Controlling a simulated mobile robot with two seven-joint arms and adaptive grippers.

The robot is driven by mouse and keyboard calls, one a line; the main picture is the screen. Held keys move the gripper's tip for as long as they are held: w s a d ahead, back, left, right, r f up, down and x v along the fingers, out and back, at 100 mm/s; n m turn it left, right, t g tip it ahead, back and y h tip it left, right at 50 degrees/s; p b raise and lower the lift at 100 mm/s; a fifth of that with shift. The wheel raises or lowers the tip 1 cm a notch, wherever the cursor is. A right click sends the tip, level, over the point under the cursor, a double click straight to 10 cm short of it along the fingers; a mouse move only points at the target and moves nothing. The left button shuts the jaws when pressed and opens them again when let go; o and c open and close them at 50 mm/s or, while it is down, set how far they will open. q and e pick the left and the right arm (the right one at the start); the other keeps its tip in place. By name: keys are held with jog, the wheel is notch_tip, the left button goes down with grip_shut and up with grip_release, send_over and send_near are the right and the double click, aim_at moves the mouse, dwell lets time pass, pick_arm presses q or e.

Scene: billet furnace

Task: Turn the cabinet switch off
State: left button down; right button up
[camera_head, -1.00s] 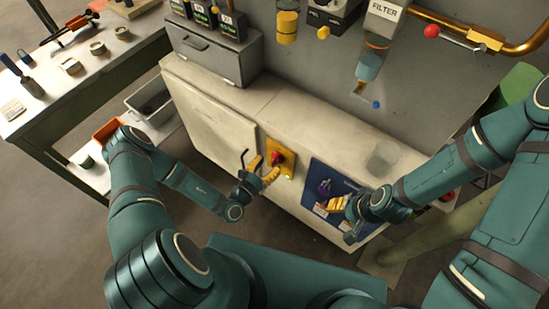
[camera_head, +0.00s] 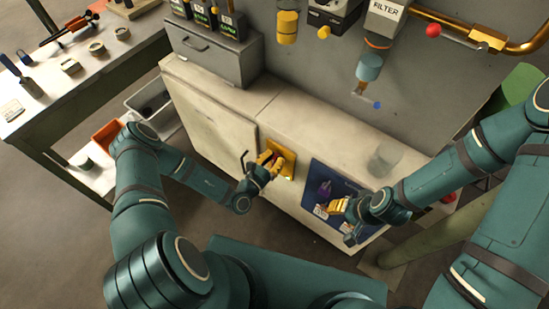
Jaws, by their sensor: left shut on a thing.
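The cabinet switch has a yellow backplate (camera_head: 287,158) on the front of the white cabinet (camera_head: 210,118), right of its door. Its red knob, seen a second ago, is almost wholly hidden by my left gripper (camera_head: 270,163). The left gripper has yellow fingers and is shut on the switch knob. My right gripper (camera_head: 340,205), also with yellow fingers, is in front of the blue panel (camera_head: 315,181) on the cabinet's right part. Whether its fingers are open or shut is too small to tell.
A grey drawer box (camera_head: 212,55) stands on the cabinet's left end and a clear glass (camera_head: 384,160) on its right. A workbench (camera_head: 60,110) with tools is at the left. A filter unit (camera_head: 383,20) and brass pipe (camera_head: 490,38) hang above.

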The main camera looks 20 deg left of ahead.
pick_arm(q)
jog(key=shift+n, duration=0.3)
jog(key=n, duration=0.2)
jog(key=a+n+p, duration=0.1)
jog(key=shift+w+n, duration=0.25)
jog(key=shift+n, duration=0.05)
jog(key=n, duration=0.2)
jog(key=shift+w+a+f+n, duration=0.1)
jog(key=shift+a+f+n, duration=0.15)
jog(key=shift+n, duration=0.15)
jog(key=n, duration=0.2)
jog(key=shift+w+a+f+n, duration=0.1)
jog(key=shift+a+f+n, duration=0.1)
jog(key=shift+n, duration=0.1)
jog(key=shift+w+a+f+n+b, duration=0.1)
jog(key=shift+f+n+b, duration=0.15)
jog(key=shift+n, duration=1.1)
jog(key=shift+s+a+f+n+b, duration=0.1)
jog(key=shift+f+n+b, duration=0.2)
jog(key=shift+n, duration=1.1)
jog(key=shift+w+a+f+n+b, duration=0.1)
jog(key=shift+f+n, duration=0.25)
jog(key=shift+n, duration=1)
